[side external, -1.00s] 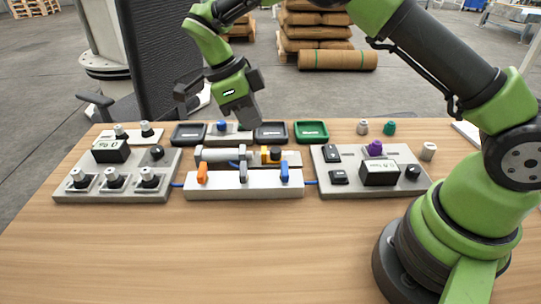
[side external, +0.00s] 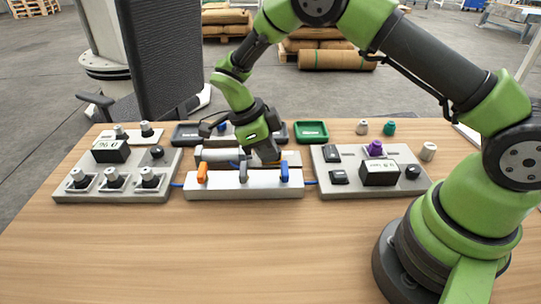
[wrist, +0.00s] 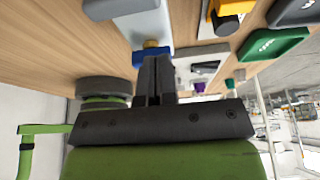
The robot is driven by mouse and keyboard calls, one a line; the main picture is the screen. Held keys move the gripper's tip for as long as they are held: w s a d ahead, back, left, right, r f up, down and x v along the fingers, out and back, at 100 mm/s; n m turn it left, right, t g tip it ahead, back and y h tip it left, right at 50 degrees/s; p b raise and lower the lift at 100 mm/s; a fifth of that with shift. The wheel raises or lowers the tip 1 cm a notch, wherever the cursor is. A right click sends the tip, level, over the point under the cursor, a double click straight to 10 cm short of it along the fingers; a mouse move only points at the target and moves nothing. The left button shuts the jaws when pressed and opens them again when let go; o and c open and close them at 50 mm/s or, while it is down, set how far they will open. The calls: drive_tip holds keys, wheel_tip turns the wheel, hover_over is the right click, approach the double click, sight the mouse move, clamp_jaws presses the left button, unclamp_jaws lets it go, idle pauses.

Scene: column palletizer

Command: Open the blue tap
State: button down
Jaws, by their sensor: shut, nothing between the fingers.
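The blue tap (side external: 284,171) stands upright at the right end of the white manifold block (side external: 225,190), with the grey tap (side external: 243,171) and orange tap (side external: 202,172) to its left. My gripper (side external: 271,159) is low over the block, just behind and left of the blue tap in the side view. Its fingers are shut and empty. In the wrist view, a blue part (wrist: 150,55), which looks like the blue tap, lies right at the shut fingertips (wrist: 155,62). I cannot tell whether they touch it.
A panel with several knobs (side external: 70,191) is on the left, and another panel with a purple knob (side external: 375,148) is on the right. A green tray (side external: 311,131) and dark trays (side external: 186,134) stand behind. The front of the wooden table (side external: 200,250) is clear.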

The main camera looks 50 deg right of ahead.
drive_tip(key=shift+x, duration=0.8)
drive_tip(key=shift+d+m+y, duration=0.25)
drive_tip(key=shift+m+y, duration=0.05)
drive_tip(key=shift+m, duration=0.5)
